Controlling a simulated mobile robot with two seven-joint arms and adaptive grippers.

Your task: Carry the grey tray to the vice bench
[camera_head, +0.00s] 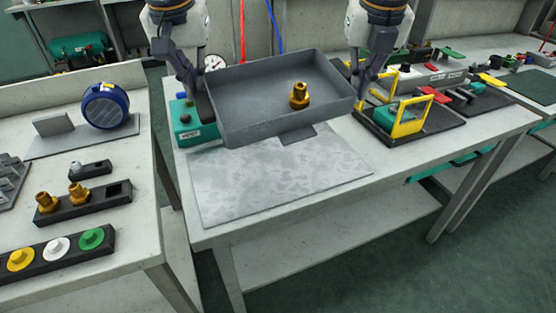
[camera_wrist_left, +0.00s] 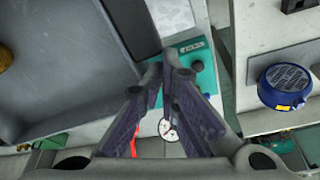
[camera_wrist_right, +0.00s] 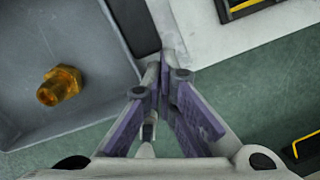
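The grey tray (camera_head: 250,95) is held up above the middle bench (camera_head: 385,165), clear of its top. A brass fitting (camera_head: 299,96) stands inside it, right of centre; it also shows in the right wrist view (camera_wrist_right: 59,86). My left gripper (camera_head: 203,103) is at the tray's left end, its fingers closed together at the rim (camera_wrist_left: 166,72). My right gripper (camera_head: 358,92) is at the right end, also closed at the rim (camera_wrist_right: 163,75). The exact grip is partly hidden. I cannot make out a vice for certain.
A flat grey plate (camera_head: 275,185) lies below the tray. Yellow-handled fixtures (camera_head: 408,117) stand to the right. The left bench (camera_head: 125,215) holds a blue round device (camera_head: 105,106) and racks of fittings; a floor gap separates the benches.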

